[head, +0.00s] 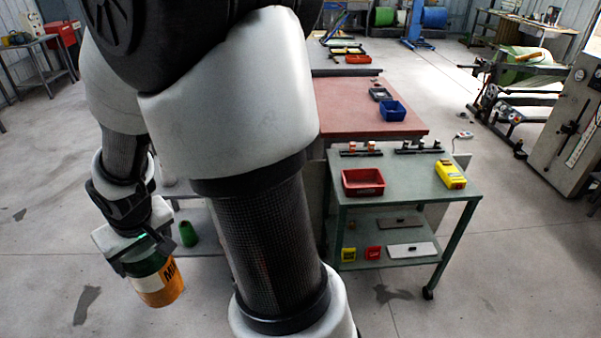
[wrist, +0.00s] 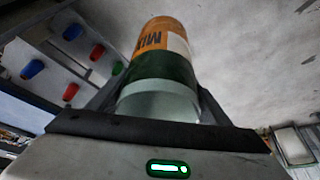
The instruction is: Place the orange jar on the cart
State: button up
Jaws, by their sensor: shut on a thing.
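The orange jar (head: 160,287) has an orange band with dark lettering, a white label patch and a dark green part. My gripper (head: 143,254) is shut around its green part and holds it in the air at the lower left of the head view. In the wrist view the jar (wrist: 163,48) points away between the two fingers. The cart (head: 418,178) is a green two-level frame on casters, right of my arm and apart from the jar. Its top has bare room in the middle and front.
On the cart top are a red bin (head: 363,182), a yellow device (head: 451,175) and two dark racks at the back. A red-topped table (head: 350,118) with a blue bin (head: 393,111) stands behind. A green cone (head: 188,234) is near the jar. My arm hides the middle.

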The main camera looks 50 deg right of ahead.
aim_at(406, 182)
jog(key=l+z, duration=0.2)
jog(key=z, duration=0.8)
jog(key=i+l, duration=0.1)
jog(key=l, duration=2.2)
jog(key=i+l, duration=0.15)
jog(key=i, duration=0.15)
jog(key=i+l, duration=0.2)
jog(key=i, duration=0.1)
